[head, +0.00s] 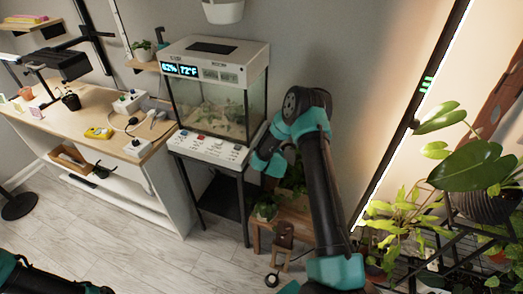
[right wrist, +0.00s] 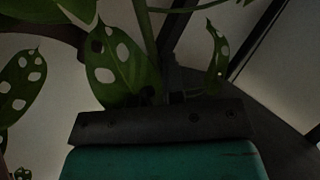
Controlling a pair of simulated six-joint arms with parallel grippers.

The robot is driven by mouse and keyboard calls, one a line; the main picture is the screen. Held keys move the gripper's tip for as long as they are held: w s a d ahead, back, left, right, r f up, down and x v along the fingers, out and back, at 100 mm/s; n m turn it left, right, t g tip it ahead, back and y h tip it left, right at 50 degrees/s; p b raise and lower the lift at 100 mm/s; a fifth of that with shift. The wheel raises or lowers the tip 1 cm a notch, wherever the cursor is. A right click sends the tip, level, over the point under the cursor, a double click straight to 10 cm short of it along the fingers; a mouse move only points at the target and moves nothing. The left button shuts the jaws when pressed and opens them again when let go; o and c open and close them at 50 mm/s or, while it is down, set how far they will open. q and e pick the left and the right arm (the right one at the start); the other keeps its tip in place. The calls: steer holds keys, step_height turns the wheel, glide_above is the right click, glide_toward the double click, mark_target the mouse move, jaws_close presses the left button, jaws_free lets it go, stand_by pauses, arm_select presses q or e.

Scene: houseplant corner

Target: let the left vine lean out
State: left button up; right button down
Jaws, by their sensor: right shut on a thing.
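In the right wrist view a vine (right wrist: 122,62) with holed green leaves fills the upper half. A green stem (right wrist: 148,28) runs down toward my right gripper (right wrist: 164,97). The jaws appear as small dark tips at the top of the dark gripper body, shut where the stem meets them; the exact grip point is dim. More holed leaves hang left and right of the jaws. In the head view my right arm stands in the middle, and I cannot make out its jaws or this vine. My left arm shows only at the bottom left corner, its jaws out of frame.
A glass terrarium (head: 225,105) on a stand is left of my right arm. A wooden stool (head: 262,232) with small pots is beside the arm. A broad-leaved plant (head: 467,165) crowds the right. A workbench (head: 85,125) stands left. Bare floor (head: 160,255) lies in front.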

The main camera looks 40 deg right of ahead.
stand_by(0.3)
steer(key=c, duration=1.5)
jaws_free()
steer(key=v, duration=1.7)
steer(key=shift+s+a, duration=0.15)
steer(key=shift+a, duration=0.05)
